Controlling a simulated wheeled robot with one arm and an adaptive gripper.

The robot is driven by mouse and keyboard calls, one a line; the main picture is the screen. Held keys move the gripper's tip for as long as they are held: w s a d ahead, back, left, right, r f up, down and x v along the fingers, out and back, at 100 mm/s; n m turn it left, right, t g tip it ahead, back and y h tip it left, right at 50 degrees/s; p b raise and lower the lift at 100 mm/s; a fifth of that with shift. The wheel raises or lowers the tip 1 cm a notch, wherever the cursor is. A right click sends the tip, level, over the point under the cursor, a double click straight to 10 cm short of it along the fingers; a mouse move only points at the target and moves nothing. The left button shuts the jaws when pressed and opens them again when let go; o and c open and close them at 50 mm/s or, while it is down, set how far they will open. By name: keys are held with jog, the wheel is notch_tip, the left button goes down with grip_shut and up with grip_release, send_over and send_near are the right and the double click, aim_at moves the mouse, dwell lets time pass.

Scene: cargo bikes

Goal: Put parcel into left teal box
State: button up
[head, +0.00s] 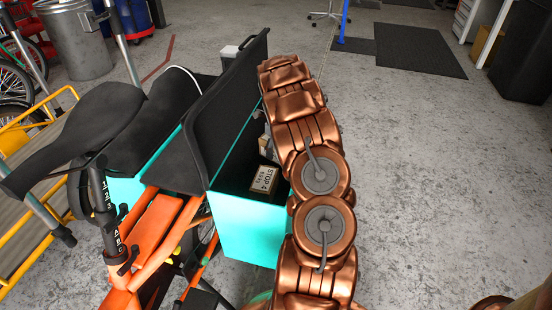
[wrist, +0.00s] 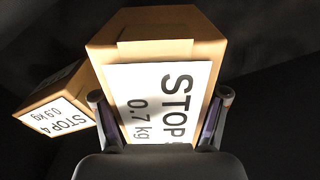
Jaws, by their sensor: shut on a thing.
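A brown parcel (wrist: 150,52) with a white label reading "STOP" and "0.7 kg" sits between the fingers of my gripper (wrist: 161,97) in the wrist view; the gripper is shut on it. Its surroundings there are dark. The head view shows a teal box (head: 243,228) with a black interior on the bike's right side, beside my arm. Another teal box (head: 125,190) shows partly on the left side, behind the saddle and frame. My arm hides my gripper in the head view. Whether the held parcel touches the box floor is unclear.
A parcel marked "STOP 4", 0.9 kg (wrist: 62,103), lies left of the held one; it shows inside the near teal box (head: 263,180). A tall black panel (head: 215,110) stands along this box. The saddle (head: 90,125) is left. Grey floor (head: 430,160) is clear at right.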

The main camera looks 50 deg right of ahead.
jog(key=shift+f+b, duration=0.35)
jog(key=shift+f, duration=1.75)
jog(key=o, duration=1.9)
jog(key=shift+c, duration=0.2)
jog(key=shift+r, duration=0.1)
notch_tip(320, 180, up, 12)
jog(key=shift+f+p, duration=0.1)
jog(key=shift+p, duration=0.8)
